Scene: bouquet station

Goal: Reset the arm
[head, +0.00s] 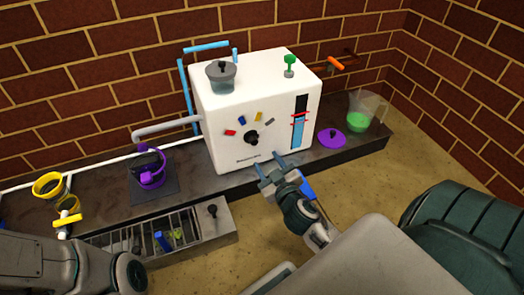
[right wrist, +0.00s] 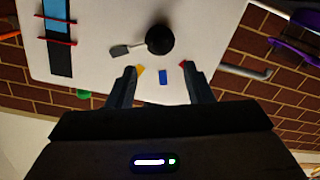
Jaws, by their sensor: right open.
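My right gripper (head: 271,164) is in front of the lower edge of a white box-shaped machine (head: 232,110), with its fingers pointing at the machine's front. In the right wrist view the gripper (right wrist: 158,72) has its two fingers apart with nothing held between them. The machine's front, with a black knob (right wrist: 160,39) and small colored marks, shows upside down beyond the fingertips. My left arm (head: 60,265) shows at the lower left, but its gripper is outside the picture.
A purple lid (head: 331,138) and a clear jug with green liquid (head: 364,113) stand right of the machine. A purple-and-black device (head: 150,168), yellow rings (head: 48,186) and a grated tray (head: 135,238) are on the left. Open floor lies right of the counter.

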